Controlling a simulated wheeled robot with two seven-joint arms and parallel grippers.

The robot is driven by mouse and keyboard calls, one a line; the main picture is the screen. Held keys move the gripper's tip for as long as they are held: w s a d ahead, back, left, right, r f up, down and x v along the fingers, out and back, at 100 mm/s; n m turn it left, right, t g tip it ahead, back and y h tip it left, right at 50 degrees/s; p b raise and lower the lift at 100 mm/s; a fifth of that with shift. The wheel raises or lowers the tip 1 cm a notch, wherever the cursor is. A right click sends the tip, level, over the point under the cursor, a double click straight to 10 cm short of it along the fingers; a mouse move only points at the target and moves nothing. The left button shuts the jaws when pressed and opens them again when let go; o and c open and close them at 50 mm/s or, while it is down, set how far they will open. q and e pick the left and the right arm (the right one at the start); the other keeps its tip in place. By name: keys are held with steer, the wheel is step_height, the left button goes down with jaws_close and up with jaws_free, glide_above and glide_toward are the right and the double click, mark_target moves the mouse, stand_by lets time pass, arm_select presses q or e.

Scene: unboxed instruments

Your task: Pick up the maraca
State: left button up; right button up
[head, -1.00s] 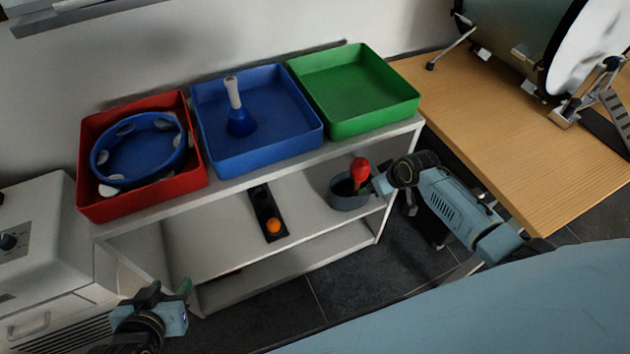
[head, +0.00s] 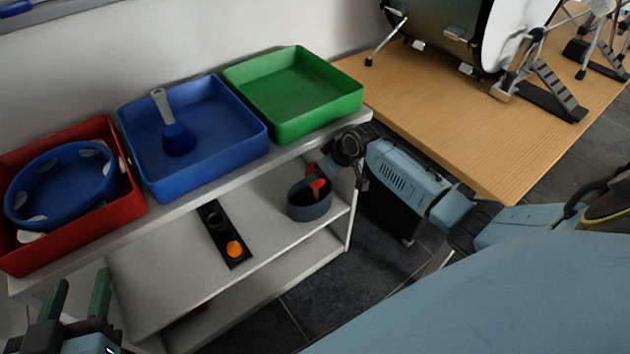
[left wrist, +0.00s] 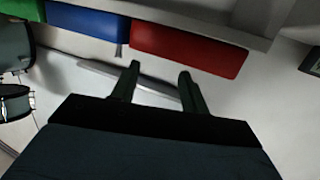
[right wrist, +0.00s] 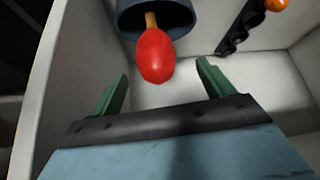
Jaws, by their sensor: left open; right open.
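The maraca has a red head (right wrist: 157,56) and a wooden handle, and it stands handle-down in a dark grey pot (right wrist: 128,18) in the right wrist view. In the head view the maraca (head: 318,186) is partly hidden by my right gripper, above the pot (head: 309,207) on the shelf. My right gripper (right wrist: 162,74) is open, with the red head showing between its fingers; I cannot tell whether they touch it. My left gripper (head: 78,292) is open and empty at the lower left, and its fingers also show in the left wrist view (left wrist: 160,78).
On the unit's top stand a red tray (head: 138,204) with a blue tambourine, a blue tray (head: 205,180) with a hand bell, and an empty green tray (head: 320,118). A black holder (head: 222,230) with an orange ball lies beside the pot. A wooden table (head: 440,110) bears drums.

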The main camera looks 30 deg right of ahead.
mark_target(316, 188)
steer(key=shift+w+d+f+b, duration=0.1)
steer(key=shift+w+f+b, duration=0.1)
steer(key=shift+f+b, duration=0.3)
steer(key=shift+w+f+b, duration=0.2)
steer(key=shift+f+b, duration=0.15)
steer(key=shift+f, duration=0.1)
steer(key=shift+b+x, duration=0.9)
steer(key=shift+x, duration=0.1)
arm_select(q)
step_height(316, 188, up, 11)
steer(key=s+d+t+h, duration=0.1)
steer(key=s+t+h, duration=0.1)
steer(key=t, duration=0.7)
steer(key=shift+s+r+h+b, duration=0.2)
steer(key=shift+s+h+b, duration=0.15)
steer(key=shift+h, duration=0.25)
arm_select(e)
steer(key=shift+w+f, duration=0.2)
steer(key=shift+f, duration=0.3)
steer(key=c, duration=1.1)
arm_select(q)
steer(key=shift+f, duration=0.1)
